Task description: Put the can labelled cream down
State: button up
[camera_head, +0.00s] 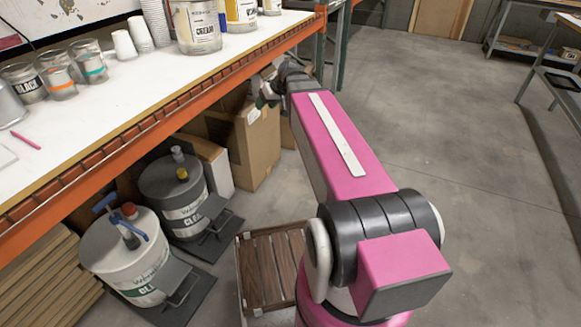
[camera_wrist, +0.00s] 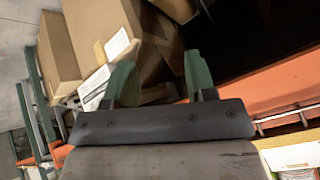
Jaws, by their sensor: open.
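The can labelled cream (camera_head: 197,28) stands upright on the white shelf top (camera_head: 130,88) near its front edge, in the head view. Its top is cut off by the picture edge. My gripper (camera_head: 262,94) is off the front of the shelf, by the orange beam, apart from the can and to its lower right. In the wrist view my gripper (camera_wrist: 160,78) shows two green fingers spread apart with nothing between them. The cream can does not show in the wrist view.
A yellow-labelled can (camera_head: 241,14) stands right of the cream can. The orange beam (camera_head: 150,124) edges the shelf. Cardboard boxes (camera_head: 254,143) and pails (camera_head: 172,192) sit below. Open floor lies right.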

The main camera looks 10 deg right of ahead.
jog(key=s+d+f+m+g+h, duration=0.2)
jog(key=s+f, duration=0.6)
jog(key=f, duration=0.2)
jog(key=s+d+f+m+g+h, duration=0.2)
jog(key=s+d+f+h, duration=0.1)
jog(key=s+f, duration=0.5)
jog(key=shift+s+d+f+g+h, duration=0.25)
jog(key=shift+s+f+g+h, duration=0.1)
jog(key=shift+f, duration=0.5)
